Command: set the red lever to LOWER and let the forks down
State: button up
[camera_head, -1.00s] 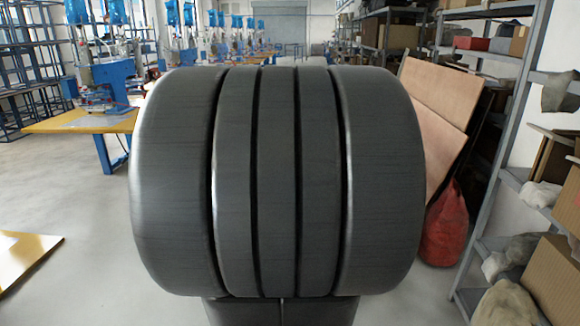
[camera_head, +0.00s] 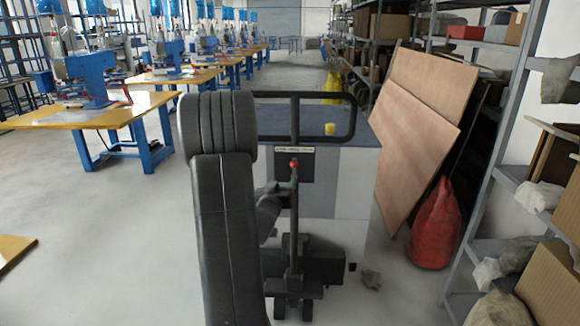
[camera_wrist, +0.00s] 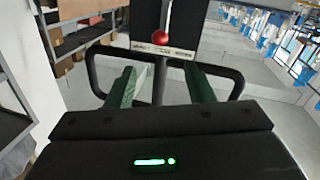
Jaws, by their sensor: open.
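A red knob (camera_head: 294,163) tops the upright lever of a dark pallet truck, in front of a small label plate (camera_head: 293,149) whose words are too small to read. A black handle loop (camera_head: 345,98) surrounds this area. In the wrist view the red knob (camera_wrist: 160,38) lies just past the fingertips, roughly centred between them. My gripper (camera_wrist: 161,70) is open and empty, its two green fingers apart. In the head view my arm hides the loop's left part, and the gripper is hard to make out. The forks cannot be seen.
Leaning boards (camera_head: 415,130), a red sack (camera_head: 437,225) and shelves crowd the right. Yellow-topped tables (camera_head: 90,118) stand left; grey floor (camera_head: 100,240) is open.

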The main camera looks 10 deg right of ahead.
aim_at(293, 166)
jog(key=p+x, duration=0.2)
jog(key=x, duration=1.1)
jog(key=shift+c, duration=0.5)
grip_shut()
